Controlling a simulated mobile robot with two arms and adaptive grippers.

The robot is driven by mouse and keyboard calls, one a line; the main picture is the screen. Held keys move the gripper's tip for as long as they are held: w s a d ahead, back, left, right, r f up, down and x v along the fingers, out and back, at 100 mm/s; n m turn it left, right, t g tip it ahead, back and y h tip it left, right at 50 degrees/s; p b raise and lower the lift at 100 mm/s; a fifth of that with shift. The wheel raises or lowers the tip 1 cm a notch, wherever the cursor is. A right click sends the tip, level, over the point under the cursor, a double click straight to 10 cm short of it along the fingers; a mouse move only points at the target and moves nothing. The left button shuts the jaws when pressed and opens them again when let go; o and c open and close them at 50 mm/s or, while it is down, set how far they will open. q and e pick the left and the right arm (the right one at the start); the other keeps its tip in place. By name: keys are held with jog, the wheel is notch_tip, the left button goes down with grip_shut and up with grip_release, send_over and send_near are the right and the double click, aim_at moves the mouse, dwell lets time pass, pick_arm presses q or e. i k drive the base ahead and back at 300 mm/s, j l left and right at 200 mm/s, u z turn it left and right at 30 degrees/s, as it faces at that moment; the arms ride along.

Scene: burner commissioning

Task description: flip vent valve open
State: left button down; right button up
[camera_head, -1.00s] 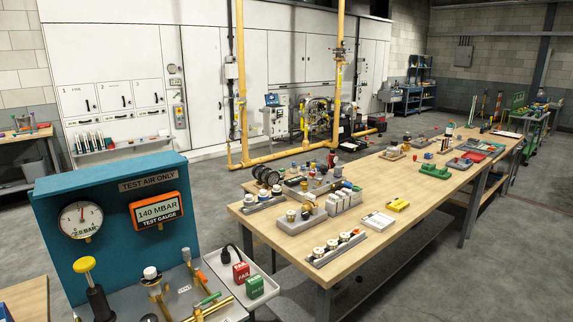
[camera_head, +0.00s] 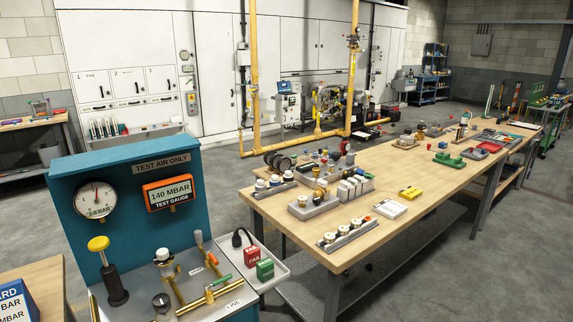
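The test air rig with its teal back panel (camera_head: 130,200) stands at the lower left. On its grey deck are a yellow-topped hand pump (camera_head: 112,272), brass pipework (camera_head: 215,296), a white-capped valve (camera_head: 164,256), a lever with an orange-tipped handle (camera_head: 200,240) and a green-handled lever (camera_head: 220,282). I cannot tell which of these is the vent valve; a small label beside the levers is too small to read. The round dial gauge (camera_head: 96,199) and the orange test gauge reading 140 MBAR (camera_head: 168,193) are on the panel. Neither of my grippers shows.
A side tray (camera_head: 278,274) holds a red FAIL block (camera_head: 252,254) and a green PASS block (camera_head: 265,269). A long wooden workbench (camera_head: 385,222) with many parts stands to the right. A blue sign box (camera_head: 18,300) is at the lower left. Grey floor is open between benches.

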aim_at(208, 252)
jog(key=i+j+u, duration=0.15)
jog(key=i+j, duration=0.3)
jog(key=i+j+u, duration=0.15)
jog(key=i+j, duration=0.2)
jog(key=i, duration=0.25)
